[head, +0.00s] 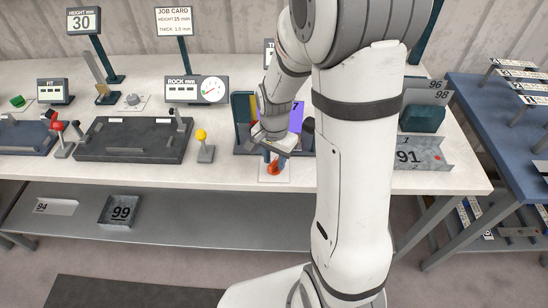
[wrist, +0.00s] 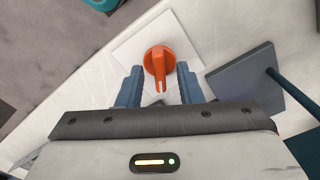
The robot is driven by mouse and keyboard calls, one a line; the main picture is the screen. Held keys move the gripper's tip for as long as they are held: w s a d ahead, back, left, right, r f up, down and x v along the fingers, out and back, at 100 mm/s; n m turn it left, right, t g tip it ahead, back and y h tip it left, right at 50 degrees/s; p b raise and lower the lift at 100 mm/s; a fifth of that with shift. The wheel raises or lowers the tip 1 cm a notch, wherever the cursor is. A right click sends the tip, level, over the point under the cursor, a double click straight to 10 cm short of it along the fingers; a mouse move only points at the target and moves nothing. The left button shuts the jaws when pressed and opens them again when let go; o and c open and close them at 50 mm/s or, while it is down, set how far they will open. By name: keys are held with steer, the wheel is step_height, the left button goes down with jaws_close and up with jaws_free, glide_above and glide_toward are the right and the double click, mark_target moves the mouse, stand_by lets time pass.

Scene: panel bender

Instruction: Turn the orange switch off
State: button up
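The orange switch (wrist: 159,60) is a round knob with a raised bar, mounted on a white square plate (wrist: 126,52). In the wrist view its bar points down the picture, toward my gripper's palm. In the head view the orange switch (head: 274,168) shows at the table's front edge, partly hidden by my gripper. My gripper (wrist: 160,68) is open, with one blue-grey finger on each side of the switch and a gap on both sides. In the head view my gripper (head: 273,158) is over the switch. I cannot tell how high the fingertips are above the plate.
A dark tablet-like panel (wrist: 243,78) on a post stands close to the right of the fingers in the wrist view. A yellow-knobbed lever (head: 203,140) stands left of the switch. A grey tray marked 91 (head: 432,153) is to the right, beyond my arm.

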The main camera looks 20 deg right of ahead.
steer(key=shift+f, duration=0.15)
steer(key=shift+c, duration=0.4)
jaws_close()
steer(key=n+b, duration=0.2)
steer(key=n, duration=0.4)
steer(key=n+b, duration=0.1)
steer(key=n, duration=0.4)
steer(key=shift+n+b, duration=0.35)
steer(key=shift+n, duration=0.05)
stand_by(0.5)
